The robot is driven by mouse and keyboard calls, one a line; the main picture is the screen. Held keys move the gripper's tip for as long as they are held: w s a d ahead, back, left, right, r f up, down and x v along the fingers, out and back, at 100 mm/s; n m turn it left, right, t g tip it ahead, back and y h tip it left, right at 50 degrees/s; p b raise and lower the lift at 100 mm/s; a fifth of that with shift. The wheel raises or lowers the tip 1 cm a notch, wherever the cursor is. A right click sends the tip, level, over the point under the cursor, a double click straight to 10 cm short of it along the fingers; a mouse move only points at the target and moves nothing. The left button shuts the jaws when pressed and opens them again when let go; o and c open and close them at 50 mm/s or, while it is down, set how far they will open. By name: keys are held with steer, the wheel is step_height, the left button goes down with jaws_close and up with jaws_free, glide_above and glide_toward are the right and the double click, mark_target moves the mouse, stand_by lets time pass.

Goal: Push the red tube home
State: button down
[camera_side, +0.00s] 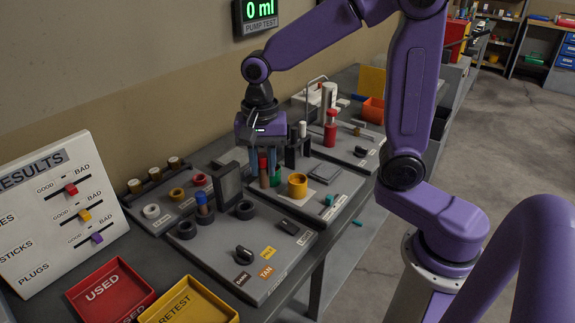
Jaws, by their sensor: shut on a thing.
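My gripper (263,164) points straight down over the middle board, its two fingers shut on the red tube (263,160). The tube stands upright between the fingers, with a red upper part and a duller brownish lower part. A green ring-shaped piece (276,178) is right beside the tube's lower end. I cannot tell whether the tube is in it, behind it or in front of it. The fingers hide part of the tube, and its bottom end is not clear.
A yellow cup-like piece (297,186) stands close to the right of my gripper. A dark upright block (229,185) and a blue-topped tube (204,208) stand to the left. A red-handled plunger (330,133) stands behind right. Red (73,294) and yellow (232,316) trays lie in front.

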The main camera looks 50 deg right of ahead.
steer(key=w+a+f, duration=0.3)
steer(key=w+a, duration=0.3)
steer(key=w, duration=0.1)
steer(key=w+a+f, duration=0.3)
steer(key=w+a, duration=0.3)
steer(key=w, duration=0.2)
steer(key=shift+w, duration=0.15)
steer(key=shift+a, duration=0.1)
steer(key=shift+f, duration=3.1)
steer(key=shift+f, duration=0.75)
steer(key=c, duration=0.8)
jaws_free()
steer(key=shift+c, duration=0.2)
steer(key=shift+r, duration=0.1)
step_height(320, 180, up, 17)
